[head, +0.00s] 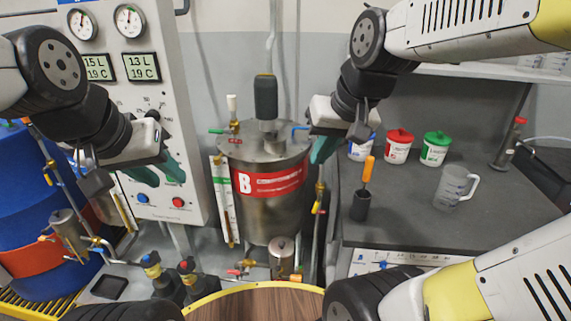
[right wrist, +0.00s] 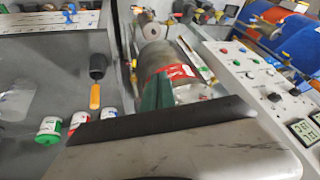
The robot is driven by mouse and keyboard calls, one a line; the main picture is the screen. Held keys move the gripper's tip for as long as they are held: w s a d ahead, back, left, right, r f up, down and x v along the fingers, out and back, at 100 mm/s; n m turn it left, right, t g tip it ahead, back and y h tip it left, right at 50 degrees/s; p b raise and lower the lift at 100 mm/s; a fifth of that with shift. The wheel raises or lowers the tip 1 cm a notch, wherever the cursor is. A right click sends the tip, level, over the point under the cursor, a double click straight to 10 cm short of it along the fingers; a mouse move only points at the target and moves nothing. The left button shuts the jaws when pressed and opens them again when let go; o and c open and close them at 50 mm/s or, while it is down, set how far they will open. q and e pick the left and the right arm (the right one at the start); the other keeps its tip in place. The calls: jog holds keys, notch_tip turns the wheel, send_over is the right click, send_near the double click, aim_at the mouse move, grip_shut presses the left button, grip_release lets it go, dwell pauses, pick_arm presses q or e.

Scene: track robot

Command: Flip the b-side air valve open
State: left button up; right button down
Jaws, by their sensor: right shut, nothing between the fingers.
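The steel B tank (head: 262,211) with a red "B" label stands mid-picture in the head view; it also shows in the right wrist view (right wrist: 153,57). On its lid are a green handle (head: 216,131) at left, a red one (head: 236,141), and a blue one (head: 299,129) at right. A yellow handle (head: 317,208) hangs on the pipe right of the tank. I cannot tell which is the air valve. My right gripper (head: 322,150) is shut and empty by the lid's right edge, just below the blue handle in the picture. My left gripper (head: 162,173) is open and empty before the panel.
The gauge panel (head: 184,121) stands left of the tank, with a blue drum (head: 25,180) farther left. On the grey bench (head: 415,210) at right are an orange-handled tool (head: 367,172), lidded tubs (head: 398,147) and a clear jug (head: 453,187). A round wooden top (head: 255,303) lies in front.

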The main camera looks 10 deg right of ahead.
jog(key=w+f+m+g+h, duration=0.1)
jog(key=w+f+g+h, duration=0.15)
jog(key=w+f, duration=0.65)
jog(key=g+h, duration=0.3)
send_near(317, 205)
jog(key=a, duration=0.3)
jog(key=x, duration=0.9)
jog(key=shift+w+d+m, duration=0.2)
jog(key=shift+w+m, duration=0.2)
jog(key=shift+w, duration=0.1)
jog(key=shift+s+d+f+h, duration=0.15)
jog(key=shift+d+f+h, duration=0.2)
jog(key=shift+d+h, duration=0.4)
jog(key=shift+r, duration=0.1)
